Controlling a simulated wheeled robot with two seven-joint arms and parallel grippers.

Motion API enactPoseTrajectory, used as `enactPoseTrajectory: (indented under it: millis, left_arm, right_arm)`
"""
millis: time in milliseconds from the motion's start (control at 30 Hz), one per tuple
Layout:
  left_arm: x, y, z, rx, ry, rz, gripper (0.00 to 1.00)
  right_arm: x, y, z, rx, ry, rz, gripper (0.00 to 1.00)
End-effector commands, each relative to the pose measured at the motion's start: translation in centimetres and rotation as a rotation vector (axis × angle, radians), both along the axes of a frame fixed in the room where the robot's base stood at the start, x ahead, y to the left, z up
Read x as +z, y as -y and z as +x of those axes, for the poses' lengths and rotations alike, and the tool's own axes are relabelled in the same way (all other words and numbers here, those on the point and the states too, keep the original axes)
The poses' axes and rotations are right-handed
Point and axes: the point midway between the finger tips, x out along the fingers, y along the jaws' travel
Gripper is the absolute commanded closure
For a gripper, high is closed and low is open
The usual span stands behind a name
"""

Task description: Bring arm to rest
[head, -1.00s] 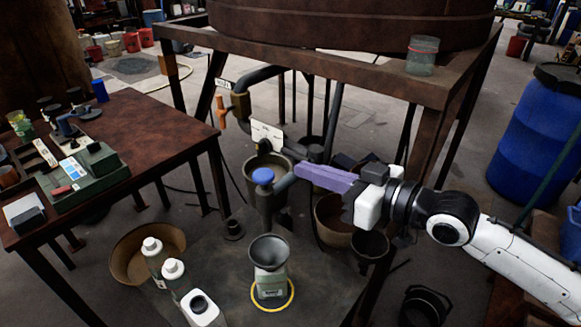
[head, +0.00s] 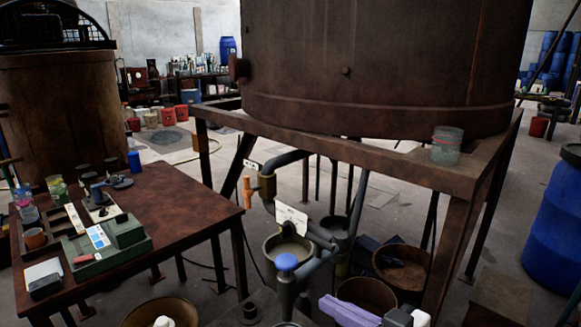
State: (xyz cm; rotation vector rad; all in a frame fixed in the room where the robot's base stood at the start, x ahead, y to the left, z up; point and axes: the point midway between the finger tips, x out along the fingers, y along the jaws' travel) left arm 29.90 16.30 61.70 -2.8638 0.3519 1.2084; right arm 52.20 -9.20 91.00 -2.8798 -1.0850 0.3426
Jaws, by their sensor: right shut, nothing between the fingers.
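My right gripper (head: 330,304) shows at the bottom edge, right of centre. Its purple fingers are shut with nothing between them, and the rest of its arm is mostly cut off by the frame. The fingertips are to the right of and below the blue valve knob (head: 287,262) in the picture, apart from it. My left gripper is not in view.
A large brown vat (head: 380,60) stands on a steel frame (head: 330,143) with a glass jar (head: 447,147) on its corner. Pipes and buckets (head: 402,268) are below. A cluttered table (head: 175,205) is at left, a blue drum (head: 553,235) at right.

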Motion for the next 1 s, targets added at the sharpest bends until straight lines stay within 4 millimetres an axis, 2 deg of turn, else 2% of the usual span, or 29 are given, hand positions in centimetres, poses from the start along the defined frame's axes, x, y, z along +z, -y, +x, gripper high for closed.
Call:
enactPoseTrajectory:
  millis: [33, 167, 300, 400, 500, 600, 700, 1000]
  left_arm:
    - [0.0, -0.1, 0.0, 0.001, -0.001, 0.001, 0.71]
    - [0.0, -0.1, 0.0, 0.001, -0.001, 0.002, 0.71]
    - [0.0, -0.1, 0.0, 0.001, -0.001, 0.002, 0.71]
    - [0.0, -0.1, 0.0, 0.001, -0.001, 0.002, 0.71]
    - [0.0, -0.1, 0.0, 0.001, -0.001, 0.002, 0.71]
    - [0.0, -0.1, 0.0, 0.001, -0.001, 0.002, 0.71]
    - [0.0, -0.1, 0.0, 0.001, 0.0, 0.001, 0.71]
    - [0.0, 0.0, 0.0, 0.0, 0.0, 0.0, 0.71]
  right_arm:
    - [-3.1, -0.2, -1.2, -0.031, -0.044, 0.005, 1.0]
    - [-9.8, 0.5, -4.1, -0.127, -0.128, -0.027, 1.0]
    - [-17.5, 2.2, -9.0, -0.244, -0.252, -0.095, 1.0]
    - [-22.4, 3.9, -13.4, -0.32, -0.348, -0.161, 1.0]
    - [-25.9, 5.4, -17.4, -0.373, -0.427, -0.225, 1.0]
    - [-28.0, 6.3, -20.2, -0.404, -0.481, -0.271, 1.0]
    - [-29.0, 6.9, -21.9, -0.42, -0.51, -0.297, 1.0]
    - [-29.3, 7.1, -22.4, -0.424, -0.518, -0.308, 1.0]
